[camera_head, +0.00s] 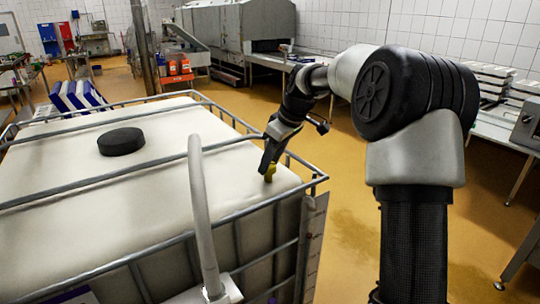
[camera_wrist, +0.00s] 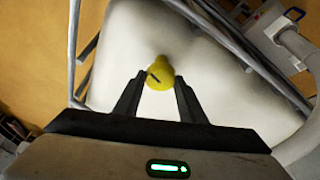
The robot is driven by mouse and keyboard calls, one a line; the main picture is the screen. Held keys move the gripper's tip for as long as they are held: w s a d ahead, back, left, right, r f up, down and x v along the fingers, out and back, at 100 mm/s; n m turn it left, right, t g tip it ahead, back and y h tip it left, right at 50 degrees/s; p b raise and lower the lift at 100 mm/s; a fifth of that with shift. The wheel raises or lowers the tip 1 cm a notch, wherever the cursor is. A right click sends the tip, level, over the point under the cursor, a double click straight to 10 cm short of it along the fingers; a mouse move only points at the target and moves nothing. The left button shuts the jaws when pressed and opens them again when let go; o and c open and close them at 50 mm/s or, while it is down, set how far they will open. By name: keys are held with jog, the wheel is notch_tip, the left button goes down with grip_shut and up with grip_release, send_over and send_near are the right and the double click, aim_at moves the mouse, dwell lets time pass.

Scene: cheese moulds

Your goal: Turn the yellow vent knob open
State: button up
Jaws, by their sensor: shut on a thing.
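The yellow vent knob (camera_head: 269,174) stands on the white top of the caged tank, near its right corner. In the wrist view the yellow knob (camera_wrist: 158,74) shows as a round yellow piece with a narrower tab and a dark mark on it. My gripper (camera_head: 267,167) reaches down to the knob from above. In the wrist view my gripper's fingers (camera_wrist: 156,84) stand on either side of the knob, shut on it. The fingers partly hide the knob in the head view.
The white tank (camera_head: 70,235) has a grey metal cage with bars (camera_head: 110,174) across its top. A black round cap (camera_head: 121,141) lies at its middle left. A curved grey pipe (camera_head: 200,215) rises at the tank's front.

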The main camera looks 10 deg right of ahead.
jog(key=shift+w+d+n+g+y+p, duration=0.1)
jog(key=shift+n+g+y+p, duration=0.2)
jog(key=shift+n+p, duration=0.6)
jog(key=shift+w+n+g+y+p, duration=0.15)
jog(key=shift+n+g+p, duration=0.3)
jog(key=shift+n, duration=0.85)
jog(key=shift+s, duration=0.1)
jog(key=o, duration=1)
jog(key=shift+o, duration=0.2)
jog(key=shift+r, duration=0.1)
jog(key=p+v, duration=0.1)
jog(key=v, duration=1.6)
jog(key=shift+d, duration=0.15)
jog(key=shift+r, duration=0.1)
